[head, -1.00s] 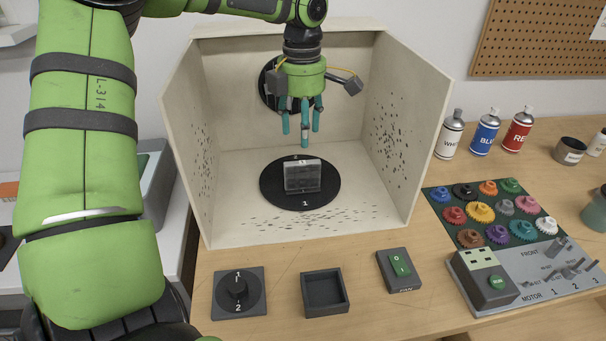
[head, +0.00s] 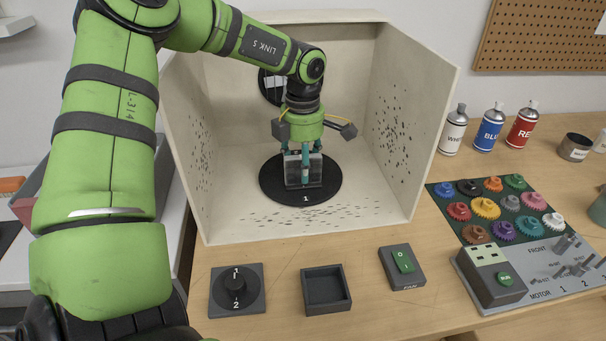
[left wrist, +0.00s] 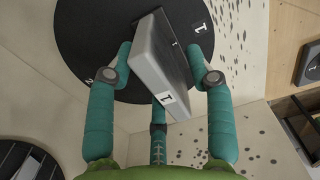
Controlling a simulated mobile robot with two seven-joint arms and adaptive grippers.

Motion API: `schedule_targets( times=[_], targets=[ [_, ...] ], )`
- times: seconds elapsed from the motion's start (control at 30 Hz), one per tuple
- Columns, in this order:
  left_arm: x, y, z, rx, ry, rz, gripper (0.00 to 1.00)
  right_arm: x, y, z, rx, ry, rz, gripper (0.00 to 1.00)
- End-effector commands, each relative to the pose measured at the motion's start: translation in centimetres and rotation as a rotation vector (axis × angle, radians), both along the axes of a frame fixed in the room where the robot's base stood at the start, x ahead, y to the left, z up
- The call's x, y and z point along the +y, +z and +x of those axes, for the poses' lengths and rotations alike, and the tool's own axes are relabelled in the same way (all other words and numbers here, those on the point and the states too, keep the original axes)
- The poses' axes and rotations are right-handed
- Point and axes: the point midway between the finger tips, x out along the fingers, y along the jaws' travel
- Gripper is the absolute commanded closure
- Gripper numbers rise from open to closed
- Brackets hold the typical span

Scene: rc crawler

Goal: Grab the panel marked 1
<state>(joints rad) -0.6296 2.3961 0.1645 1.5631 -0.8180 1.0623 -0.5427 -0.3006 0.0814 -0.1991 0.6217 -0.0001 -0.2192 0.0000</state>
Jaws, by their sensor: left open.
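The grey panel (head: 294,174) stands on the black turntable (head: 272,190) inside the pale booth. In the left wrist view the panel (left wrist: 152,50) carries a white label with a 1 on its near edge. The turntable also bears a 1 at its front. My left gripper (head: 304,170) is lowered over the panel, with its teal fingers open. In the left wrist view the fingers of the left gripper (left wrist: 160,66) are spread on both sides of the panel, with a third at its near end. Whether any finger touches it I cannot tell. My right gripper is not in view.
The booth walls (head: 188,140) close in on both sides and behind. In front lie a dial (head: 237,289), an empty dark tray (head: 326,301) and a fan switch (head: 402,266). Spray cans (head: 488,130) and a board of coloured gears (head: 485,208) are at right.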

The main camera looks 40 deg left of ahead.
Motion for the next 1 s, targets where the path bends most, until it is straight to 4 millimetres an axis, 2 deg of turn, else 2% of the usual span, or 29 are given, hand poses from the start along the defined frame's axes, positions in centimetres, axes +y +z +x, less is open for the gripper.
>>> schedule_targets(
  times=[0.1, 0.13, 0.23, 0.27, 0.67, 0.77, 1.0],
  targets=[
    [0.0, 0.0, 0.0, 0.0, 0.001, 0.0, 0.47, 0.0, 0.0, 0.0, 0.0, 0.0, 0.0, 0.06],
    [0.0, 0.0, 0.0, 0.0, 0.001, 0.0, 0.55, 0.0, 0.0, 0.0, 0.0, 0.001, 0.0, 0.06],
    [0.0, 0.0, 0.0, 0.0, 0.001, 0.0, 0.95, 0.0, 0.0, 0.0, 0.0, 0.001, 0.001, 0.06],
    [0.0, 0.0, 0.0, 0.0, 0.001, 0.0, 1.0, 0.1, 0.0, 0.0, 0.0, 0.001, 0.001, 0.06],
    [0.0, 0.3, 0.1, -0.001, 0.001, 0.0, 1.0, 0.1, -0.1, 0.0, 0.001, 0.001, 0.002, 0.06],
    [0.0, 1.4, 0.1, -0.005, 0.002, 0.0, 1.0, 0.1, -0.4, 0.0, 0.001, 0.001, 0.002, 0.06],
    [0.0, 6.2, 0.1, -0.006, 0.001, 0.001, 1.0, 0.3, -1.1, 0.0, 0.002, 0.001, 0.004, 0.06]
  ],
)
